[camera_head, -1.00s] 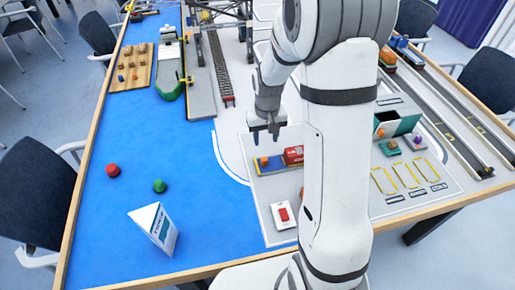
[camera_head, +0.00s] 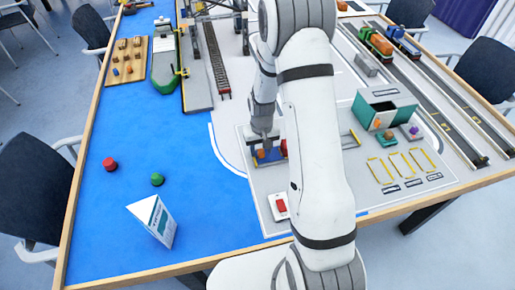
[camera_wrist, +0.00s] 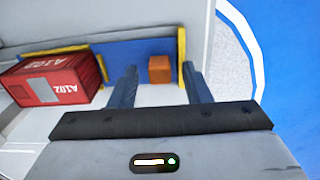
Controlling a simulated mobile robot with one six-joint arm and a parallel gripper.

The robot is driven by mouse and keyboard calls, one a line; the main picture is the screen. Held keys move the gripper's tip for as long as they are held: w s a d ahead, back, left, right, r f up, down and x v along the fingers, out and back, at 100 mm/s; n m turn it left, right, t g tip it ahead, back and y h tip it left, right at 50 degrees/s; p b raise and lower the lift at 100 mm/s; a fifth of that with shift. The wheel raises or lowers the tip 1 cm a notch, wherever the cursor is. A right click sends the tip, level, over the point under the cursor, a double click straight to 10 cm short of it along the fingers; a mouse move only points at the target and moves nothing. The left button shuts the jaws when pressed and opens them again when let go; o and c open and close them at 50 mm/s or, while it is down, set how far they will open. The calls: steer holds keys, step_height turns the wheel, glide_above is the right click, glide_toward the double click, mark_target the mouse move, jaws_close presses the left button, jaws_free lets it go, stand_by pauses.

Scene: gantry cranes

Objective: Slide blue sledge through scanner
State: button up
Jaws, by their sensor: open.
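The blue sledge (camera_wrist: 130,50) lies between yellow rails. An orange block (camera_wrist: 159,68) stands at its right part and a red container marked A102 (camera_wrist: 55,80) sits at its left. In the head view the orange block (camera_head: 261,154) shows just below my gripper (camera_head: 265,142). My gripper also shows in the wrist view (camera_wrist: 160,85); its two fingers are apart, one on each side of the orange block, and hold nothing. Contact with the block cannot be judged. A teal and white box with a dark opening (camera_head: 374,108) stands to the right; whether it is the scanner is unclear.
A red button on a white plate (camera_head: 280,206) lies near the front. Yellow frames (camera_head: 400,166) are marked on the grey board at right. A folded white card (camera_head: 155,220) and red (camera_head: 110,164) and green (camera_head: 157,179) knobs stand on the blue area. My arm hides part of the board.

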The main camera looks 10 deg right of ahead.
steer(key=shift+c, duration=0.4)
jaws_close()
